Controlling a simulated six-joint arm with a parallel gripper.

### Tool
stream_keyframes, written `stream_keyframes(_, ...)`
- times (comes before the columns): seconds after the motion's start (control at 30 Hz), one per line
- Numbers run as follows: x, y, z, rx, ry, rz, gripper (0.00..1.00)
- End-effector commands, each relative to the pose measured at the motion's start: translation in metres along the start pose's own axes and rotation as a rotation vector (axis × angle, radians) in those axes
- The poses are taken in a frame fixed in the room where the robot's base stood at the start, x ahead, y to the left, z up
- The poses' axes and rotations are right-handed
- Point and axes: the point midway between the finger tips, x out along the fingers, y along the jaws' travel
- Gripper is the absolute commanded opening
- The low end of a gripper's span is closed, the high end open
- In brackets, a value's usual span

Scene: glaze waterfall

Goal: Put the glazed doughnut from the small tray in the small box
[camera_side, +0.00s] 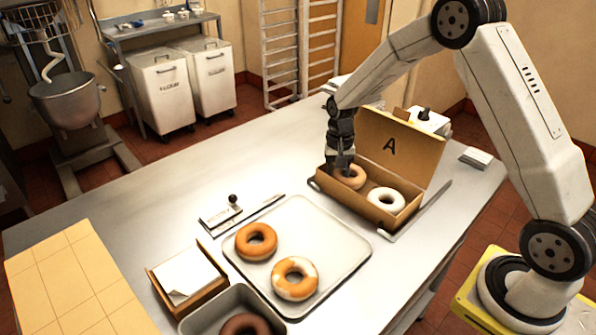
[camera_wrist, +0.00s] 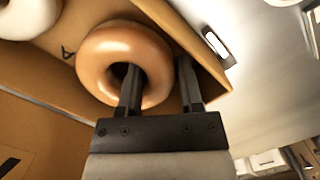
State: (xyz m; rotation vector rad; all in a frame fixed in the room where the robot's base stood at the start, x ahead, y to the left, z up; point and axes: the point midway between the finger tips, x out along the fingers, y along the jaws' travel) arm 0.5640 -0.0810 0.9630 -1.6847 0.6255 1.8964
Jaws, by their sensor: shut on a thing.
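The glazed doughnut (camera_side: 351,179) is light brown and shiny, inside the left end of the small cardboard box (camera_side: 362,212). The box's lid stands open at the back, marked "A". My gripper (camera_side: 340,168) reaches down into this end and is shut on the doughnut's ring. In the wrist view, one finger of my gripper (camera_wrist: 158,70) is in the hole of the doughnut (camera_wrist: 98,55) and the other is outside the ring, near the box wall (camera_wrist: 195,45). Whether the doughnut touches the box floor cannot be told. The tray (camera_side: 345,262) lies left of the box.
A white doughnut (camera_side: 386,199) sits at the box's right end. The tray holds a brown doughnut (camera_side: 256,253) and a patchily white-glazed one (camera_side: 295,291). A grey pan (camera_side: 203,314) with a dark doughnut and a paper holder (camera_side: 205,296) are in front. The table's left middle is clear.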

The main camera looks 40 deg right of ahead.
Motion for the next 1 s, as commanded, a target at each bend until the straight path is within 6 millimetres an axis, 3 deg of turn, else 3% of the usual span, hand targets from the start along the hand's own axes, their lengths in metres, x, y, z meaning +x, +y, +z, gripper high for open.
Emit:
stream_keyframes(0.53,0.0103,0.0001,-0.0012,0.0,0.001,0.0,0.0)
stream_keyframes(0.57,0.0099,0.0001,-0.0012,0.0,0.001,0.0,0.56)
stream_keyframes(0.6,0.0098,0.0,-0.0012,0.0,0.001,-0.001,0.61)
stream_keyframes(1.0,0.007,0.0,-0.0011,0.0,0.002,-0.001,0.61)
